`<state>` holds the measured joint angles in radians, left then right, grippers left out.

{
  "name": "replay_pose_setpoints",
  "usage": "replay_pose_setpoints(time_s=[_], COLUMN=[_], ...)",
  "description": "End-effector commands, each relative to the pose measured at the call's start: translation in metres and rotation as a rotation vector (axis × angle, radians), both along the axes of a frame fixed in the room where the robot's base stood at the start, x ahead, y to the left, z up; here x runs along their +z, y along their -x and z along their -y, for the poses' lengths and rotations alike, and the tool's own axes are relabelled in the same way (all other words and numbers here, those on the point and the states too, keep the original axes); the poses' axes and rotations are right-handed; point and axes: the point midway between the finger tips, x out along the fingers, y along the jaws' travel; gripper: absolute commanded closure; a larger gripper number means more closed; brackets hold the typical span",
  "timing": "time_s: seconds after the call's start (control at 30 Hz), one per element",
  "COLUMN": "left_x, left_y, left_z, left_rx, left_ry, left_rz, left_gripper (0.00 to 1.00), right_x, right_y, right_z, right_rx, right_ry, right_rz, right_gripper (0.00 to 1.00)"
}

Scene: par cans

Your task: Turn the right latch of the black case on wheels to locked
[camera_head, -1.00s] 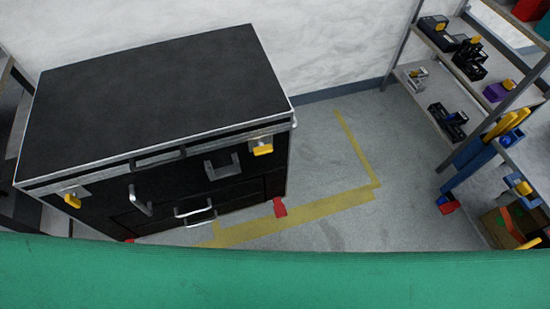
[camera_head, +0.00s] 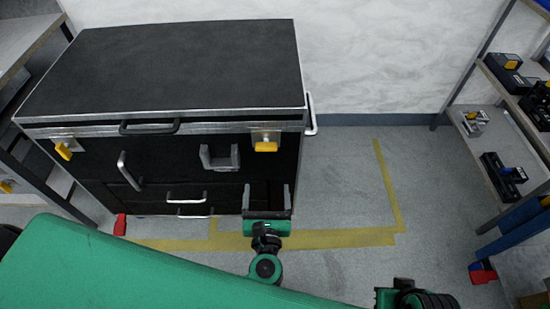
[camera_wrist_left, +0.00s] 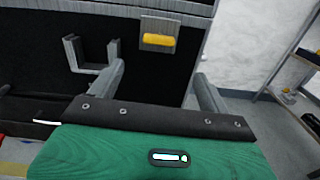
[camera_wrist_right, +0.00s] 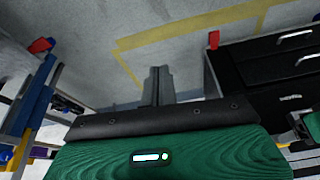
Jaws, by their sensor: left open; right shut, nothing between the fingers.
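The black case on wheels (camera_head: 170,75) stands at the left of the head view. Its right latch (camera_head: 266,147) is a yellow handle lying level on a metal plate, high on the front near the right corner. The left wrist view also shows this latch (camera_wrist_left: 158,40), ahead of the fingers and apart from them. My left gripper (camera_head: 266,188) is open and empty, below the latch in the head view. My right gripper (camera_wrist_right: 158,72) is shut and empty over the floor in its wrist view; the case front is to its right.
The left latch (camera_head: 63,151) has a tilted yellow handle. A grey U-shaped bracket (camera_head: 220,166) sticks out left of the right latch. Drawer handles (camera_head: 187,197) project lower down. Shelving with tools (camera_head: 508,168) stands at the right. Taped floor (camera_head: 340,190) between is clear.

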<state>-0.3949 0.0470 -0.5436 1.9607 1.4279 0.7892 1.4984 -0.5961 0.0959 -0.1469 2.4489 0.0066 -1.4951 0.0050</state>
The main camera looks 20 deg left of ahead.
Motion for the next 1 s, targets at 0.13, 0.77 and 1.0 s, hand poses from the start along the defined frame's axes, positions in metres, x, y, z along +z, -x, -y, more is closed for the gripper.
replay_pose_setpoints(time_s=[0.13,0.77,1.0], left_x=[0.004,0.004,0.003], left_y=[-0.003,-0.109,-0.129], left_z=[-0.003,-0.033,-0.039], left_rx=[0.012,0.010,0.009], left_ry=[0.047,0.040,0.040], left_rz=[0.010,0.009,0.006], left_gripper=[0.20,0.20,0.20], right_x=[0.005,-0.012,-0.014], right_y=[0.002,-0.003,-0.003], right_z=[0.000,-0.001,-0.001], right_rx=[-0.001,0.001,0.001], right_ry=[-0.001,0.002,0.003], right_rz=[0.002,-0.017,-0.020], right_gripper=[1.00,1.00,1.00])
